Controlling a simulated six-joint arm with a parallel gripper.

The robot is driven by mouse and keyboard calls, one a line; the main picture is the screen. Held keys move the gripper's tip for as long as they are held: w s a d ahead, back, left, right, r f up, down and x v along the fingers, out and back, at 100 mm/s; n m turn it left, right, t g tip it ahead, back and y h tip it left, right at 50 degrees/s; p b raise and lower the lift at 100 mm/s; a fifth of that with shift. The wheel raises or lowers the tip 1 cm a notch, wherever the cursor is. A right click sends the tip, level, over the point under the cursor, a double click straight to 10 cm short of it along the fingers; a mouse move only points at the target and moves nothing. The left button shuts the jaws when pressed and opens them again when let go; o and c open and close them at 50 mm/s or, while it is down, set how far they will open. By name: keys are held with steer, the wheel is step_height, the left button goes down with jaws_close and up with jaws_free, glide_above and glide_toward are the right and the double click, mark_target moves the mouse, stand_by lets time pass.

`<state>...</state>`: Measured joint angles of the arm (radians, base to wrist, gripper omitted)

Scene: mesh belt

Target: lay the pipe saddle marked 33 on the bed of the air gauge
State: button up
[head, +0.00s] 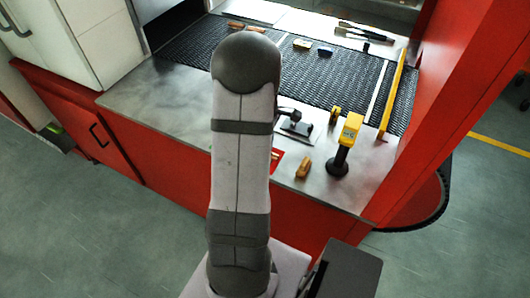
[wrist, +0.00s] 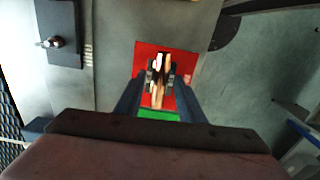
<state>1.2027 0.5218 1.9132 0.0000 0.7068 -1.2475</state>
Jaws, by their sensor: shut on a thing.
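My gripper (wrist: 160,78) shows in the wrist view, shut on a small copper-brown piece (wrist: 158,92) with pale glints, which looks like a pipe saddle. It is held over a red square (wrist: 184,62). No marking can be read on it, and I cannot tell whether it touches the square. In the head view my arm hides the gripper and most of the red square (head: 276,160). An orange-brown saddle-like piece (head: 303,168) lies on the steel top. I cannot tell for sure which fixture is the air gauge.
A yellow-headed device on a black post (head: 341,158) stands at the right front. A dark fixture on a plate (head: 296,126) is behind the red square. Small pieces (head: 302,44) lie on the black mesh belt (head: 338,75). A yellow rail (head: 392,90) borders the right.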

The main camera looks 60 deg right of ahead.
step_height(320, 180, up, 11)
steer(key=b, duration=0.3)
steer(key=f, duration=0.2)
steer(key=f+p, duration=0.1)
steer(key=f, duration=0.3)
steer(key=shift+s+a+p, duration=0.25)
steer(key=shift+a+p, duration=0.05)
steer(key=shift+a, duration=0.1)
steer(key=d+f, duration=0.1)
steer(key=d, duration=0.1)
steer(key=w+d+f, duration=0.1)
steer(key=d, duration=0.1)
steer(key=w+d+f, duration=0.1)
steer(key=d, duration=0.1)
steer(key=shift+w+d+p, duration=0.1)
steer(key=shift+d+p, duration=0.05)
steer(key=shift+p, duration=0.15)
steer(key=w+d, duration=0.1)
steer(key=d, duration=0.3)
steer(key=w+d, duration=0.1)
steer(key=d, duration=0.2)
steer(key=shift+w+r, duration=0.3)
steer(key=shift+r, duration=0.05)
steer(key=w+d+r, duration=0.1)
steer(key=d+r, duration=0.2)
steer(key=r, duration=0.5)
steer(key=shift+w+d+m, duration=0.2)
steer(key=shift+d+m, duration=0.1)
steer(key=shift+d, duration=0.1)
